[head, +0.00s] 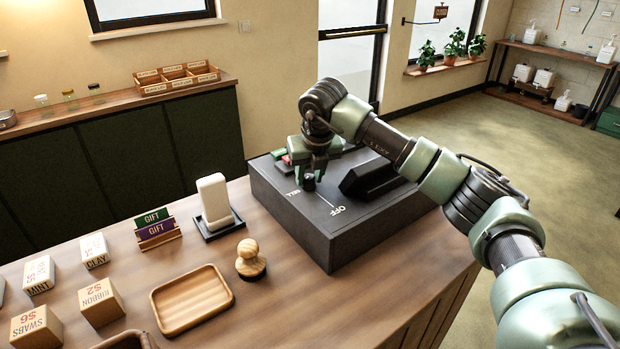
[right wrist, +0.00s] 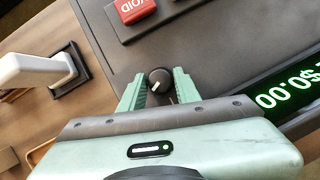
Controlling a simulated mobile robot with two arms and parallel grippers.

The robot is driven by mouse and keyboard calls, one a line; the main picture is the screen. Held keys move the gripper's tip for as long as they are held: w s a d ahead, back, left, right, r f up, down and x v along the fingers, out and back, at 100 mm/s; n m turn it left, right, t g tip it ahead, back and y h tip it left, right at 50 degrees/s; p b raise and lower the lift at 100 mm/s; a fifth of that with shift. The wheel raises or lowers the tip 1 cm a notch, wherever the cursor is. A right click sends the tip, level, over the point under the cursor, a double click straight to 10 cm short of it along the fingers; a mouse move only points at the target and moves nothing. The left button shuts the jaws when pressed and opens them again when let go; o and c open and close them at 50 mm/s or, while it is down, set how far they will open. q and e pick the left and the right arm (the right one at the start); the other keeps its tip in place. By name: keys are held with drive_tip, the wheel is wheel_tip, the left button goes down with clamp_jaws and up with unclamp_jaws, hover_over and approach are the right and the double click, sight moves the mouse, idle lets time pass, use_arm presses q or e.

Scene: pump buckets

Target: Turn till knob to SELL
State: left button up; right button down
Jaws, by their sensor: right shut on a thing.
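The till (head: 330,232) is a dark box on the wooden counter. Its round black knob (head: 309,184) is on the top face, with the white words SELL to its left and OFF to its right. A white line runs from near the knob toward OFF. My right gripper (head: 311,174) points down over the till and is shut on the knob. In the right wrist view the knob (right wrist: 158,79) shows between the green fingers, with a short white mark on it. Which word the mark points to I cannot tell. My left gripper is not in view.
The till has red and green keys (right wrist: 135,8) and a display reading $0.00 (right wrist: 290,90). A white card reader (head: 214,202), a wooden stamp (head: 250,260), a wooden tray (head: 191,300), gift cards (head: 156,228) and several labelled boxes stand on the counter left of the till.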

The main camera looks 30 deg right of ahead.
drive_tip(key=m+h, duration=0.1)
drive_tip(key=m, duration=0.1)
drive_tip(key=m+h+b, duration=0.1)
drive_tip(key=m, duration=0.2)
drive_tip(key=shift+a+g, duration=0.15)
drive_tip(key=shift+g, duration=0.25)
idle(0.3)
drive_tip(key=c, duration=1)
unclamp_jaws()
drive_tip(key=shift+c, duration=0.2)
drive_tip(key=b+v, duration=0.2)
drive_tip(key=v, duration=0.5)
drive_tip(key=shift+r, duration=0.4)
